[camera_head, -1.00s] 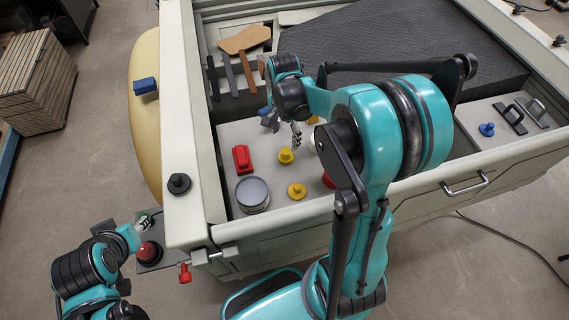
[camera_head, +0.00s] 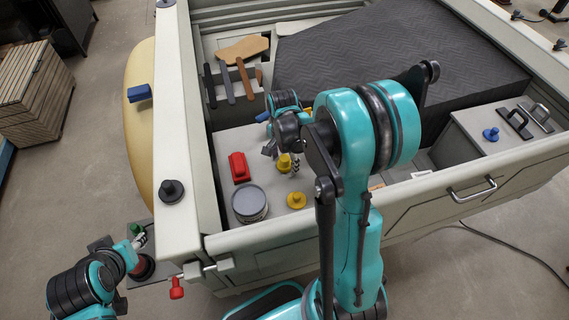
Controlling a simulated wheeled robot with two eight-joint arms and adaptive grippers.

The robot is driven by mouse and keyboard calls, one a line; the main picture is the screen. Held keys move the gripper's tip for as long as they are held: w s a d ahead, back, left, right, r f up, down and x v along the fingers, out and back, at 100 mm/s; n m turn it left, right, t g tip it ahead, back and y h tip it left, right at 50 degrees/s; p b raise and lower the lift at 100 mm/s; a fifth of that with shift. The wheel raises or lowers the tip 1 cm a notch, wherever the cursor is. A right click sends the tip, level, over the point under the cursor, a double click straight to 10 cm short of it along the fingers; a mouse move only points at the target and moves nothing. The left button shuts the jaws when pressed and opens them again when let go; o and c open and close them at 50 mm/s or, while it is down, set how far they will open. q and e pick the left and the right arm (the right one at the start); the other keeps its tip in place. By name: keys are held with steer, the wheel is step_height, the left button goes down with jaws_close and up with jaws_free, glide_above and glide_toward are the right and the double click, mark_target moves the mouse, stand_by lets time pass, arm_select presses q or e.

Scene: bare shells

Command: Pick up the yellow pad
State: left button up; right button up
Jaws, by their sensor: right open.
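Two yellow knobbed pieces are in the tray in the head view. One yellow pad (camera_head: 284,164) lies right at my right gripper, and the other yellow pad (camera_head: 296,200) lies nearer the front wall, with nothing touching it. My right gripper (camera_head: 283,158) is open, its fingers on either side of the farther yellow piece. I cannot tell whether they touch it. My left gripper (camera_head: 140,242) is at the lower left, outside the tray, close to a red round knob; its finger opening is unclear.
A red block (camera_head: 239,167) and a grey round tin (camera_head: 250,204) stand left of the yellow pieces. A tray wall (camera_head: 181,110) with a black knob (camera_head: 171,190) runs along the left. A blue knob (camera_head: 491,134) is far right. My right arm hides the tray's middle right.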

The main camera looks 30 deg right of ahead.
mark_target(281, 160)
steer(key=c, duration=1)
steer(key=shift+c, duration=0.2)
steer(key=shift+r, duration=0.55)
steer(key=r+p, duration=0.1)
steer(key=r, duration=0.1)
steer(key=a+r, duration=0.1)
steer(key=r, duration=0.1)
steer(key=shift+a+p, duration=0.15)
steer(key=shift+p, duration=0.2)
steer(key=a+r+p, duration=0.1)
steer(key=a+r, duration=0.5)
steer(key=a, duration=0.4)
steer(key=shift+s+a+p, duration=0.15)
steer(key=shift+s+p, duration=0.05)
steer(key=shift+p, duration=0.2)
steer(key=shift+c, duration=0.5)
